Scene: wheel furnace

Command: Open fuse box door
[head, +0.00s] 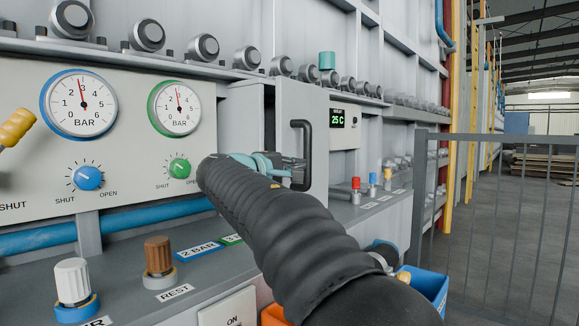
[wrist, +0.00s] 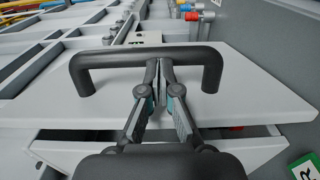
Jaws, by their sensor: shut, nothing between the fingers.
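The fuse box door (head: 315,125) is a pale grey panel with a black bar handle (head: 307,150). It stands partly open, and a dark gap shows along one edge in the wrist view, where the door (wrist: 225,75) fills the middle. My gripper (head: 295,163) is at the handle. In the wrist view my gripper (wrist: 160,72) has its fingertips together at the middle of the handle bar (wrist: 120,58), with nothing between them. The tips reach the bar's near edge; whether they touch it or hook behind it I cannot tell. My arm hides part of the box in the head view.
A gauge panel (head: 125,150) with two dials and knobs is on the left. A ledge below holds a white knob (head: 72,280) and a brown knob (head: 158,256). A temperature display (head: 337,118) is right of the door. A grey railing (head: 500,200) stands farther right.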

